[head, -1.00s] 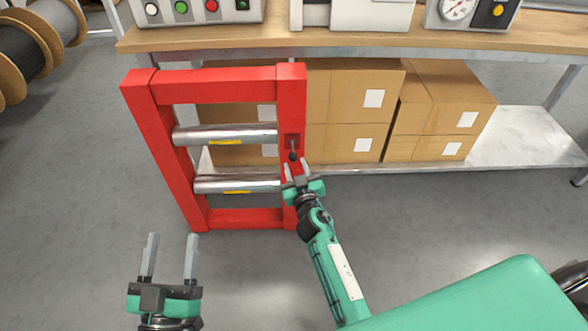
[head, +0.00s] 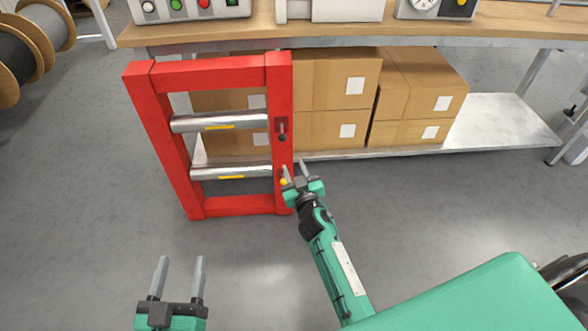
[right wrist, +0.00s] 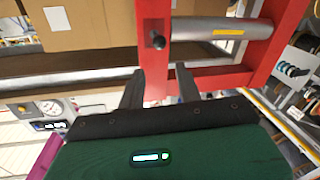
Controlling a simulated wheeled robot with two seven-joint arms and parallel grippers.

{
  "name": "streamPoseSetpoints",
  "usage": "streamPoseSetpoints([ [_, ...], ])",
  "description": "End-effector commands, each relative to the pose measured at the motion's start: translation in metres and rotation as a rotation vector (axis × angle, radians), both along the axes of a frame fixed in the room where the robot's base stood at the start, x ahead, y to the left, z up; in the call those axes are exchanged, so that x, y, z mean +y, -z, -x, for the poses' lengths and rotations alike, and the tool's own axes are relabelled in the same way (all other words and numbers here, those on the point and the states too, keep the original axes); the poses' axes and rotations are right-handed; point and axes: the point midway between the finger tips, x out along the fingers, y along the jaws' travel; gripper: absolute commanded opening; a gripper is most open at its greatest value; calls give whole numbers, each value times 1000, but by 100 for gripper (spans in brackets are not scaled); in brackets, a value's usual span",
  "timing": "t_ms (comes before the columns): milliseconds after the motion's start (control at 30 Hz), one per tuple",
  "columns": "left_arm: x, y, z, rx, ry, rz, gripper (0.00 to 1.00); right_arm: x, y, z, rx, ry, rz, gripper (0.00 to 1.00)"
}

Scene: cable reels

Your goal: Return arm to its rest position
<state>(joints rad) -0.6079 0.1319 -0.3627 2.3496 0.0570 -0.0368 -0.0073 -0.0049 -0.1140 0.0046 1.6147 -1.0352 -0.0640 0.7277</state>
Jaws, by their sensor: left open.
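My right gripper (head: 296,170) is open and empty, just below and right of the red frame's right post in the head view. Its two fingers also stand apart in the right wrist view (right wrist: 160,85). The red frame (head: 160,130) stands upright and holds two metal rollers (head: 220,121). A dark lever with a knob (head: 282,131) is on its right post, above my right gripper and apart from it; the knob also shows in the right wrist view (right wrist: 157,41). My left gripper (head: 180,275) is open and empty at the lower left, over the floor.
A wooden-topped bench (head: 340,33) with a metal lower shelf (head: 490,122) stands behind the frame. Cardboard boxes (head: 415,95) sit on that shelf. Cable reels (head: 25,50) are at the far left. The grey floor (head: 240,265) between my grippers is clear.

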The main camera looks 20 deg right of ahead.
Motion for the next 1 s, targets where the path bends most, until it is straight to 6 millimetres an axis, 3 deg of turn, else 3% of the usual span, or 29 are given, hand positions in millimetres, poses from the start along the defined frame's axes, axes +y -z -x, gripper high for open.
streamPoseSetpoints([
  [233, 1, -1, -2, -7, -4, 1, 58, 0, 0, 1, 0, -1, 0, 35],
  [367, 1, -1, -2, -7, -4, 1, 58, 4, -4, 15, -8, -21, -7, 35],
  [467, 1, -1, -1, -7, -3, 1, 58, 16, -12, 44, -23, -66, -23, 35],
  [700, 1, -1, -1, -5, -3, 1, 58, 64, -54, 143, -62, -234, -128, 35],
  [1000, 1, -1, -1, -5, -2, 1, 58, 98, -95, 216, -76, -355, -249, 35],
])
